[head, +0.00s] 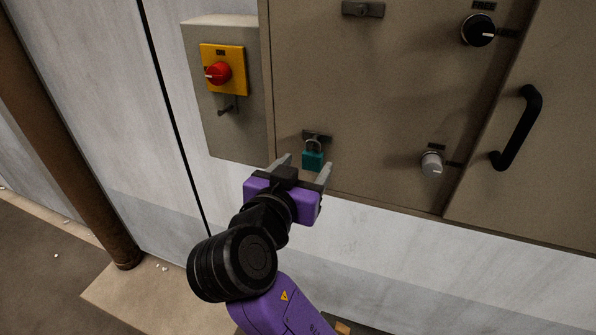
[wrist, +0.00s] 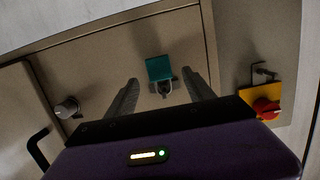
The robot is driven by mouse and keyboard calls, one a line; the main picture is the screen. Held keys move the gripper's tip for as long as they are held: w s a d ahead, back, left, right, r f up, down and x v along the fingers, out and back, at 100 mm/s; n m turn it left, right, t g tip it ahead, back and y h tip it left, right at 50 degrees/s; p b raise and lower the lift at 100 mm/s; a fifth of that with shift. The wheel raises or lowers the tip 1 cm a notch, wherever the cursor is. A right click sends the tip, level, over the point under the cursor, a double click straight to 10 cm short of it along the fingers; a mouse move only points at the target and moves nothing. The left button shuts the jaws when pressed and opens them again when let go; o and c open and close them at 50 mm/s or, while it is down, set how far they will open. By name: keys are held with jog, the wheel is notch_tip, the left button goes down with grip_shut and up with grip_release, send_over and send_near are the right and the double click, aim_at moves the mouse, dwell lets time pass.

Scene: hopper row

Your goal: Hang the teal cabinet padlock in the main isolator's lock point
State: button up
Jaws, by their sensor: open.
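The teal padlock (head: 313,160) hangs by its shackle from a small dark bracket (head: 316,136) low on the cabinet door. It also shows in the wrist view (wrist: 159,69), ahead of the fingers and roughly between them. My gripper (head: 308,170) is open and empty, its fingers apart on either side of the padlock in the picture; I see no contact. It also shows in the wrist view (wrist: 166,90). The main isolator (head: 223,70) is a yellow plate with a red knob on a grey box, up and left of the padlock. Its hook-like lock point (head: 227,108) is just below the plate and looks empty.
The cabinet door (head: 370,100) carries another bracket (head: 362,9) at the top, a black knob (head: 478,30), a pale knob (head: 432,163) and, farther right, a black handle (head: 518,127). A brown pipe (head: 60,130) stands at the left. The wall below the cabinet is clear.

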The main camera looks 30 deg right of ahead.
aim_at(311, 159)
jog(key=shift+p+x, duration=0.3)
jog(key=shift+x, duration=1.5)
grip_shut()
